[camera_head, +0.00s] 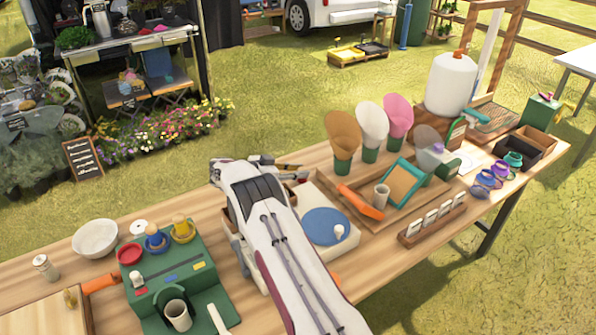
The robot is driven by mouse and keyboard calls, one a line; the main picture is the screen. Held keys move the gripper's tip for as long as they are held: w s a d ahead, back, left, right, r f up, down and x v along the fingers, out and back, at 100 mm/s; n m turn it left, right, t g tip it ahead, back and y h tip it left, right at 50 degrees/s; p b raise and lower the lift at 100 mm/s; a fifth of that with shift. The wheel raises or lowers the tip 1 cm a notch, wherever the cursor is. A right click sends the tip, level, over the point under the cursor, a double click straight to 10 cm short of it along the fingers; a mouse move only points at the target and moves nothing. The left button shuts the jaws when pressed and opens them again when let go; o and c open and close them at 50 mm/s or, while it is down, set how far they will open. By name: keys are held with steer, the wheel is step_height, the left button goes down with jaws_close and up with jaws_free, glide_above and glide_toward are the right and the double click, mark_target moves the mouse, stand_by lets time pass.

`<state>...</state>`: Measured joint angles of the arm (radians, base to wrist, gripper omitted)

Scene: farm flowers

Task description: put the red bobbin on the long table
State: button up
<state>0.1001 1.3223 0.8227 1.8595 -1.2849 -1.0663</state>
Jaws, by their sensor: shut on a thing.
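The long table (20,272) is wooden and runs across the view. My gripper (286,171) is above its back edge, near the middle, partly hidden by my own arm. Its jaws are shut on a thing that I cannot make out. A round red piece (130,253) sits at the back left of a green stand (170,272); I cannot tell whether it is the red bobbin or a seat for it.
A white bowl (96,238) stands left of the green stand. A white block with a blue disc (325,226) is right of my arm. Farther right are three cones (370,128), a tray with a framed board (403,185), a card rack (432,221) and several coloured pots (487,178).

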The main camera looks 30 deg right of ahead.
steer(key=shift+f, duration=0.1)
steer(key=o, duration=0.9)
steer(key=shift+o, duration=0.2)
steer(key=shift+a+r, duration=0.2)
steer(key=shift+r, duration=0.05)
steer(key=v, duration=1.1)
steer(key=shift+a, duration=0.3)
steer(key=shift+r, duration=0.1)
